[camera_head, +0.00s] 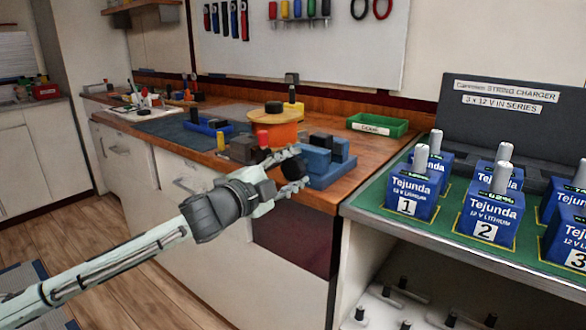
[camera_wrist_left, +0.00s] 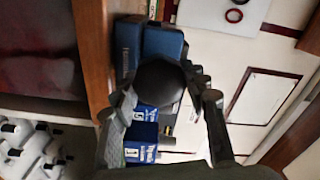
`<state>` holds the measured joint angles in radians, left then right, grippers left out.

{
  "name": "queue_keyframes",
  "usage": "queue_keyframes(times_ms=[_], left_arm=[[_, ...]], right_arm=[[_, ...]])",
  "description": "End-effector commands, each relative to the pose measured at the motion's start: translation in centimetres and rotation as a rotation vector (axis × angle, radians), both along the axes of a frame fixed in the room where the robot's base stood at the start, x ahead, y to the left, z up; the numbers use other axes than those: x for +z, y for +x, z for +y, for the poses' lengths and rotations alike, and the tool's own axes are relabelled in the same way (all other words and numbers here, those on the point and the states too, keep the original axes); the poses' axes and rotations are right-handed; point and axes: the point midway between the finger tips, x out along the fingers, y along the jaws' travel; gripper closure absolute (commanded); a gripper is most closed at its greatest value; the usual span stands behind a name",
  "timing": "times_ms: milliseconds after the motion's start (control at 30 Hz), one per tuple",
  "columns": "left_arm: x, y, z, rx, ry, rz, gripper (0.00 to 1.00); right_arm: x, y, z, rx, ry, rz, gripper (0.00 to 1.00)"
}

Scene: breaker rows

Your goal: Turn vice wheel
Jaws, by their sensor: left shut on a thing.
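The blue vice (camera_head: 322,168) sits at the front edge of the wooden workbench, with dark jaws on top. Its round black wheel (camera_head: 295,168) faces out over the bench front. My left gripper (camera_head: 287,172) reaches in from the left and is shut on the wheel. In the left wrist view the dark wheel (camera_wrist_left: 160,80) lies between the two fingers (camera_wrist_left: 163,106), and the blue vice body (camera_wrist_left: 160,42) shows behind it. The fingers hide part of the wheel in the head view. My right gripper is not in view.
To the right, a green-topped charger bench holds several blue Tejunda batteries (camera_head: 413,190). The floor (camera_head: 150,270) in front is clear.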

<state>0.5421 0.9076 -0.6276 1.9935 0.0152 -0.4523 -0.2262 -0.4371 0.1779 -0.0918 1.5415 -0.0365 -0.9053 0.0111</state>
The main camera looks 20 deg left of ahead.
Motion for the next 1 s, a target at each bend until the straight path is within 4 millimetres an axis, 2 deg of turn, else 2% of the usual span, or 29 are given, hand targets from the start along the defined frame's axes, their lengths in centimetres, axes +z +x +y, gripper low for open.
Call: queue_keyframes(times_ms=[600, 1000], left_arm=[[-0.12, 0.00, 0.02, 0.000, 0.549, -0.199, 0.84], [-0.27, 0.00, 0.02, 0.000, 0.803, -0.291, 0.84]], right_arm=[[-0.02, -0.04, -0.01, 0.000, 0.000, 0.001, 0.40], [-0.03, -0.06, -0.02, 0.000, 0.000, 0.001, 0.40]])
